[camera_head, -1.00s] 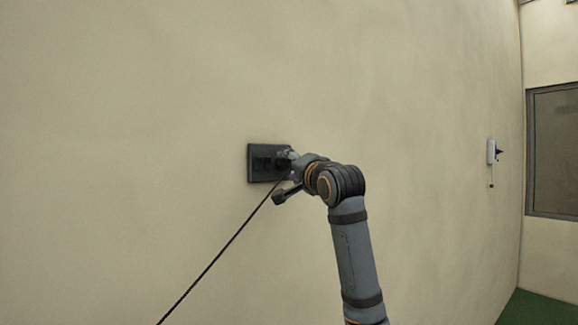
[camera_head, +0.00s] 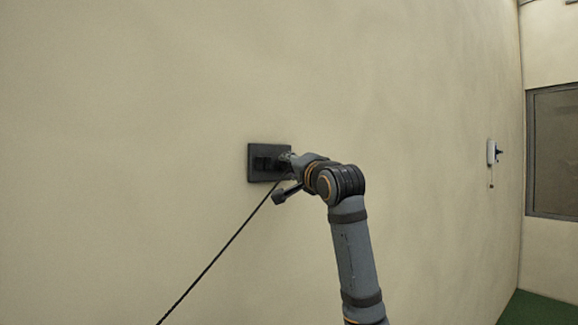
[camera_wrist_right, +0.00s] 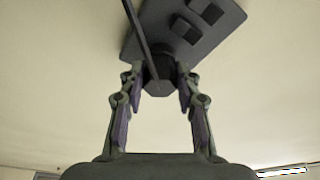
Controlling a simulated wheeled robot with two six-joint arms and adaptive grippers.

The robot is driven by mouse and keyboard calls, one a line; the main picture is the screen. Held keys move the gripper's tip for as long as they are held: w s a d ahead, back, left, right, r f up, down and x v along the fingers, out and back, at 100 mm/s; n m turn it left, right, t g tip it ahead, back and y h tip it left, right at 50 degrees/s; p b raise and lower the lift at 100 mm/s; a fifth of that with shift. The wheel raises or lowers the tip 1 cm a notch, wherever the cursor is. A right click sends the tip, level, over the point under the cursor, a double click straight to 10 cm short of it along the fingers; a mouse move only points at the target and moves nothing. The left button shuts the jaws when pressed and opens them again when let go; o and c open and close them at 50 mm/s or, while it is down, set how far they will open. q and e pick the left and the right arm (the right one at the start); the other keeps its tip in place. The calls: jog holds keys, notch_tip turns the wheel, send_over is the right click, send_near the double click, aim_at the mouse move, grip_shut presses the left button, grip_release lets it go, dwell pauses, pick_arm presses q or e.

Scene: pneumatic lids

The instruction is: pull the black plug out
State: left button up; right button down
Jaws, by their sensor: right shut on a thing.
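A dark socket plate (camera_head: 256,176) is fixed to the pale wall and also shows at the top of the right wrist view (camera_wrist_right: 222,32). The black plug (camera_wrist_right: 158,84) is at the plate's near end, with a thin black cord (camera_head: 222,252) running from it down to the left. My right gripper (camera_head: 286,162) is at the plate's right side. In the right wrist view its two fingers (camera_wrist_right: 158,74) are closed on either side of the plug. How deep the plug sits in the plate cannot be told. My left gripper is not in view.
Two other square dark sockets (camera_wrist_right: 197,20) on the plate show beside the plug. A small white device (camera_head: 491,152) hangs on the wall far right, near a grey-framed window (camera_head: 552,150). The wall around the plate is clear.

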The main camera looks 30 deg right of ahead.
jog(key=shift+s+f, duration=0.1)
jog(key=shift+s, duration=0.05)
jog(key=shift+s+d+b, duration=0.1)
jog(key=shift+s+b, duration=0.75)
jog(key=shift+s, duration=0.3)
jog(key=shift+s, duration=0.15)
jog(key=s+r+p, duration=0.3)
jog(key=s+r, duration=0.2)
jog(key=r, duration=0.2)
jog(key=shift+d+r, duration=0.2)
jog(key=shift+r, duration=0.15)
